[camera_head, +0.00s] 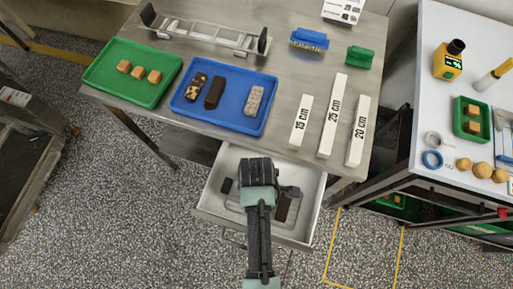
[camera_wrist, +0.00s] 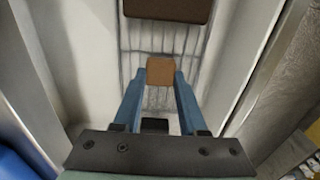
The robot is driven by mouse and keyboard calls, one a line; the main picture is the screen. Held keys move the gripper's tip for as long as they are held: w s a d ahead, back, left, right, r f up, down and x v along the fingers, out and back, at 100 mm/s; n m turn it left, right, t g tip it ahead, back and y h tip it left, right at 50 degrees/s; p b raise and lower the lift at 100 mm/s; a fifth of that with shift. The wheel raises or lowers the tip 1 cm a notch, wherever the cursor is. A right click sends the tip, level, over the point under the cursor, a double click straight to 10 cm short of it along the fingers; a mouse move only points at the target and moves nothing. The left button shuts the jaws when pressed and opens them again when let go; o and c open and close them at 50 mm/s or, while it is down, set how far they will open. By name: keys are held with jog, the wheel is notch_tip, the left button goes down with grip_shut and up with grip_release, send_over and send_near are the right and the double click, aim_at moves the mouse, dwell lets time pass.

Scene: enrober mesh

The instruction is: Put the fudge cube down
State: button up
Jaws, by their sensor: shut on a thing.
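The fudge cube (camera_wrist: 160,68) is a small light-brown block held between the blue fingertips of my gripper (camera_wrist: 160,84) in the wrist view. The fingers press on its two sides. Beneath it is a grey wire mesh (camera_wrist: 133,58) in an open drawer; I cannot tell whether the cube touches the mesh. A dark brown bar (camera_wrist: 168,9) lies just beyond the cube. In the head view my arm reaches over the drawer (camera_head: 308,190) and hides the fingertips and the cube.
A steel table (camera_head: 225,54) stands above the drawer. It bears a green tray (camera_head: 101,77) with several fudge cubes, a blue tray (camera_head: 228,112) with three bars, a conveyor-like frame, brushes and three white length blocks (camera_head: 326,118). A white table (camera_head: 415,110) stands at the right.

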jog(key=shift+f, duration=0.2)
jog(key=o, duration=1)
